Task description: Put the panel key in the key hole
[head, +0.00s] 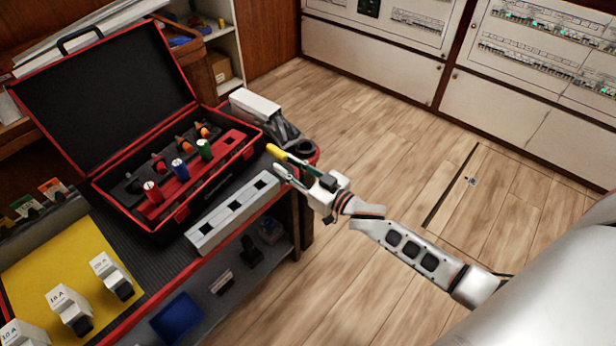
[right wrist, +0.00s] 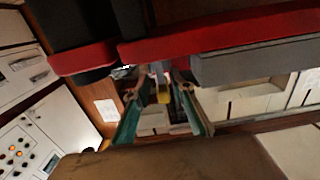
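My right gripper (head: 284,162) is at the right edge of the workbench, beside the end of a grey bar with square holes (head: 235,208). Its teal fingers are spread in the right wrist view (right wrist: 160,122). A yellow-ended piece (head: 277,152) is by the fingertips; in the right wrist view it shows between and beyond the fingers (right wrist: 163,97). I cannot tell whether it is the panel key or whether the fingers touch it. A small square fitting (head: 471,181), possibly the key hole, is in the floor panel. My left gripper is not in view.
An open red-edged case (head: 176,214) on the bench holds colored-handled pieces. White breaker blocks (head: 111,271) stand on and near a yellow mat (head: 55,250). A white box (head: 255,103) is behind. Cabinets (head: 372,60) line the back; the wooden floor (head: 390,140) is clear.

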